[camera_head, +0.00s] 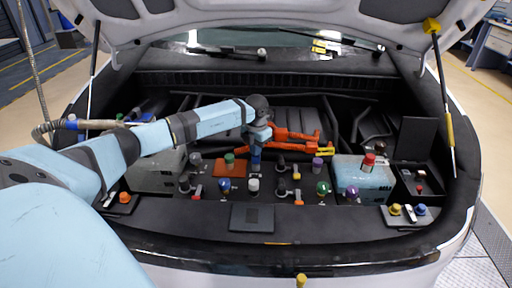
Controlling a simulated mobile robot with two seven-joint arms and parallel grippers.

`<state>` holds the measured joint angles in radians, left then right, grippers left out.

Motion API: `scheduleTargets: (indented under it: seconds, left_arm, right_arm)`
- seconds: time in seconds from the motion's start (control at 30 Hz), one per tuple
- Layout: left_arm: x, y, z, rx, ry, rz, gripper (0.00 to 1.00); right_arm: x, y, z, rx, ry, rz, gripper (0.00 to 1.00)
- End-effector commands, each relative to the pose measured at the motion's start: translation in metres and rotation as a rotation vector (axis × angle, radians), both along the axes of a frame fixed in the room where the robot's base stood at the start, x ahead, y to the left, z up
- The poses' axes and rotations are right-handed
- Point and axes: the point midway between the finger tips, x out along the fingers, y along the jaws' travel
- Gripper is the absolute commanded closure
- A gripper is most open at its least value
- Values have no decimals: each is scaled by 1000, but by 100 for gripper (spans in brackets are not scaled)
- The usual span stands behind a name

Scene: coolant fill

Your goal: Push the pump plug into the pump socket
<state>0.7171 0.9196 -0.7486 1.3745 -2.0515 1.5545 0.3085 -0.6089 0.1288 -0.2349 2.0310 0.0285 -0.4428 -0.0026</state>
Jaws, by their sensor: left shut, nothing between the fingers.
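My left arm comes in from the left over the engine bay, and my left gripper (256,168) points down near the middle of the bay. It is shut and appears empty, just right of the orange block with a green cap (230,158) and above a white cap (253,186). Orange cables (294,134) run to the right behind the gripper, with a yellow end piece (326,150). I cannot tell which of the small connectors is the pump plug or the pump socket. My right gripper is not in view.
A light blue tank with a red cap (363,182) stands at the right. Several coloured caps and small black fittings crowd the middle. A tray with yellow and blue caps (408,220) is at the right front. The raised hood and its struts (440,90) frame the bay.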

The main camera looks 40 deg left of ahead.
Motion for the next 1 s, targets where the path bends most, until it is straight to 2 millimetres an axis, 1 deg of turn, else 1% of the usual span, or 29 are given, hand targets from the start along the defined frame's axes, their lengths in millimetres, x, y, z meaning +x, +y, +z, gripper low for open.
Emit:
scheduleTargets:
  seconds: [0.2,0.7,0.87,1.0]
  left_arm:
    - [0,0,1,0,0,0,100]
    - [0,0,-7,0,-1,0,100]
    - [0,0,-2,0,-1,0,100]
    - [1,0,12,1,-2,0,100]
  right_arm:
    - [1,0,3,2,-6,-2,57]
    - [0,-1,-7,-1,1,-2,57]
    - [0,-1,-3,-1,2,-2,57]
    - [0,-1,7,-1,1,-2,57]
